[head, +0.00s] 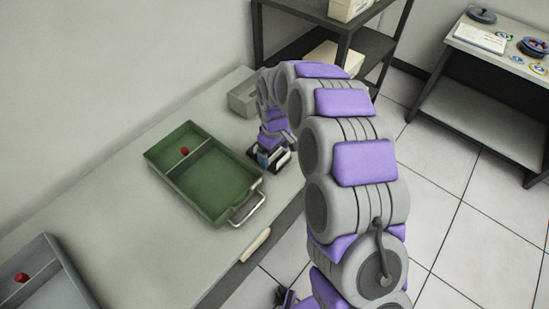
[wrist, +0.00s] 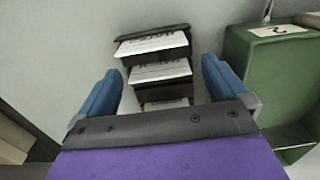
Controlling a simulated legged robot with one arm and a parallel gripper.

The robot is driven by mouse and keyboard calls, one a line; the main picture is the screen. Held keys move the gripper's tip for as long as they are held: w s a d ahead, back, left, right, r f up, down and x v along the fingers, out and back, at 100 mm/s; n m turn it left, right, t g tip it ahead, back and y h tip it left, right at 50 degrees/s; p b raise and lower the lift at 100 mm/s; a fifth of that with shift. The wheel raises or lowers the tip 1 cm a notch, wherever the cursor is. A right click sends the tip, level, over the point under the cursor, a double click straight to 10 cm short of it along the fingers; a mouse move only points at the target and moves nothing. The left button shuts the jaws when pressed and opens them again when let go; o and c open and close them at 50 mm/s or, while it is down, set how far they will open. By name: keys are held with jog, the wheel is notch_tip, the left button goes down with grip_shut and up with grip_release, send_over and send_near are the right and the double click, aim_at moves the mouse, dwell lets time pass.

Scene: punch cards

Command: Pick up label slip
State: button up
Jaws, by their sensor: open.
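In the wrist view, a dark stepped holder carries several white label slips with black print. The far slip (wrist: 152,45) is at the top, a middle slip (wrist: 160,72) is below it, and a near slip (wrist: 166,103) is partly hidden by my gripper. My gripper (wrist: 160,85) is open, with one blue finger on each side of the holder and nothing seen between them but the holder and slips. In the head view, my gripper (head: 270,160) is low over the table, right of the green tray.
The green tray (head: 223,190) with a divider, a red piece (head: 185,151) and a metal handle stands left of my gripper. A grey box (head: 243,100) is behind. A grey tray (head: 50,270) lies at the front left. A dark shelf (head: 375,45) stands beyond the table.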

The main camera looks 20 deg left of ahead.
jog(key=shift+a+f, duration=0.1)
jog(key=shift+f, duration=0.1)
jog(key=shift+r, duration=0.15)
jog(key=shift+c, duration=0.2)
jog(key=shift+d, duration=0.35)
jog(key=c, duration=0.4)
jog(key=shift+a, duration=0.2)
jog(key=c, duration=0.7)
jog(key=shift+o, duration=0.2)
